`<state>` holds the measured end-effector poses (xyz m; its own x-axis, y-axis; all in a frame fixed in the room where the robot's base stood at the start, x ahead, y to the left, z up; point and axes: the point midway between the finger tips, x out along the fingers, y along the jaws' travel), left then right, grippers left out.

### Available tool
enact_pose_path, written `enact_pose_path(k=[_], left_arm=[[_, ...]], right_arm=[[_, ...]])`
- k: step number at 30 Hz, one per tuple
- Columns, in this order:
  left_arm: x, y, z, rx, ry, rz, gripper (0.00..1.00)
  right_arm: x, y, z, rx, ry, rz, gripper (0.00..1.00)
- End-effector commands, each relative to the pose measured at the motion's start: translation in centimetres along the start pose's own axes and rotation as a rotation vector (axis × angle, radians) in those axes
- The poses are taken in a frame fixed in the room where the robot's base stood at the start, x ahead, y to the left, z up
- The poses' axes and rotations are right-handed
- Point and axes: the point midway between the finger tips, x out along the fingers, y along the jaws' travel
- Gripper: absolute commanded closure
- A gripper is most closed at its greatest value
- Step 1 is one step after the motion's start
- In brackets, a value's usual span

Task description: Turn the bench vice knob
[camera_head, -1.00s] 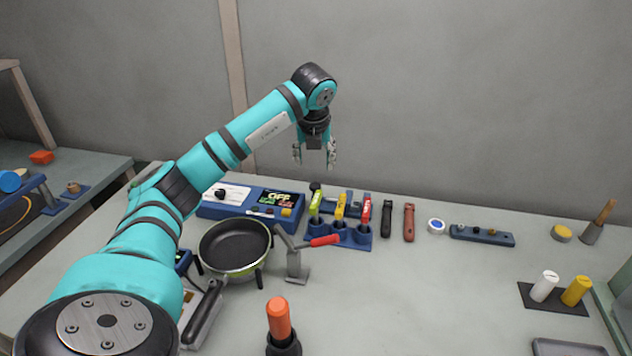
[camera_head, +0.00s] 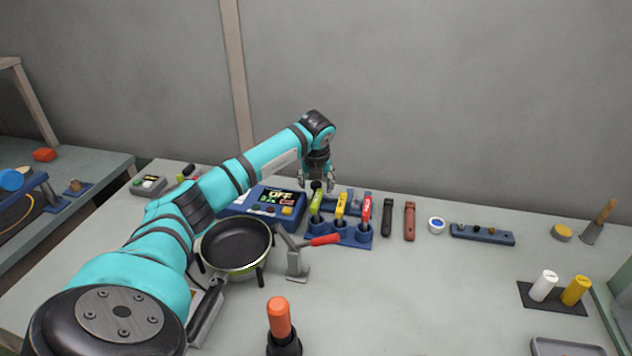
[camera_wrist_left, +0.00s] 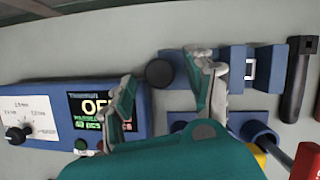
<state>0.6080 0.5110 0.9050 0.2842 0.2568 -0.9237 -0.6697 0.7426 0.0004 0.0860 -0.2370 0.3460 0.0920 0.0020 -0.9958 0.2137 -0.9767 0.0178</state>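The blue bench vice (camera_wrist_left: 182,68) has a round black knob (camera_wrist_left: 159,73) at its left end in the left wrist view. In the head view the vice is behind the rack of coloured-handled tools and partly hidden by it, and the black knob (camera_head: 316,185) shows at its left end. My left gripper (camera_head: 319,184) points down over the knob. In the left wrist view its two fingers (camera_wrist_left: 165,78) are spread, with the knob between them in the picture and nothing gripped. I cannot tell the exact height gap. My right gripper is not in view.
A blue panel with a screen (camera_wrist_left: 100,105) and dial is close on the left. The tool rack (camera_head: 352,238) with green, yellow and red handles stands in front. A pan (camera_head: 236,245) lies below the arm.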

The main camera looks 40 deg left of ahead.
Motion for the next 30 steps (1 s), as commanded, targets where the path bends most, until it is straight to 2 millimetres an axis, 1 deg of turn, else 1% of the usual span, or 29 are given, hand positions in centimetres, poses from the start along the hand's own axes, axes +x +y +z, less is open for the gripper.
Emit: enact_pose_path(k=[1,12,13,23,30], left_arm=[[-0.01,-0.01,0.00,0.000,0.000,0.000,0.50],[-0.06,-0.02,0.01,0.000,0.000,-0.001,0.98],[-0.06,-0.02,0.01,0.000,0.000,-0.001,1.00],[-0.02,0.09,0.05,0.052,-0.002,-0.022,1.00],[0.01,0.27,0.08,0.197,-0.002,-0.082,1.00]], right_arm=[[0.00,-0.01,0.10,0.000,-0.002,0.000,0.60],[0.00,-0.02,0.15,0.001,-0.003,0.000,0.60],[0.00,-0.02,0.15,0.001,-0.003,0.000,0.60],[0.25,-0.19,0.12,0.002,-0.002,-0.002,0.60],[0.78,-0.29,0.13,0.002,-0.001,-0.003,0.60]])
